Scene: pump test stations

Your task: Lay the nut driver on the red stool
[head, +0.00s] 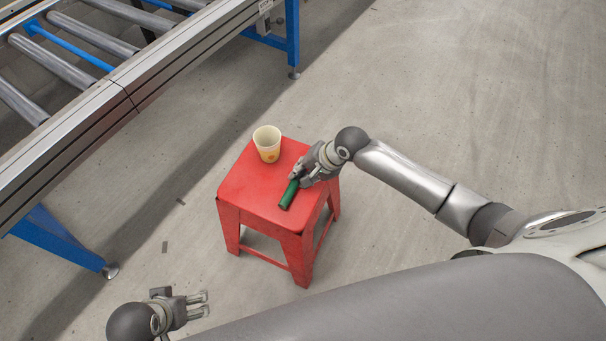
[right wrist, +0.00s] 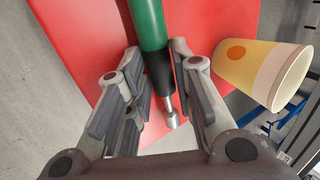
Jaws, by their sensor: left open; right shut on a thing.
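The red stool (head: 245,187) stands on the floor in the middle of the head view. The nut driver (head: 288,195) has a green handle, a black collar and a metal tip. My right gripper (head: 301,177) is shut on it at the collar, over the right part of the seat. The right wrist view shows the nut driver (right wrist: 149,28) between the fingers of the right gripper (right wrist: 157,58), with the red seat (right wrist: 215,30) behind. I cannot tell whether it touches the seat. My left gripper (head: 200,304) is open and empty at the lower left, away from the stool.
A cream paper cup (head: 267,145) with an orange spot stands upright on the seat's far part; it also shows in the right wrist view (right wrist: 252,68). A roller conveyor (head: 125,88) with blue legs runs across the upper left. The seat's left and front parts are clear.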

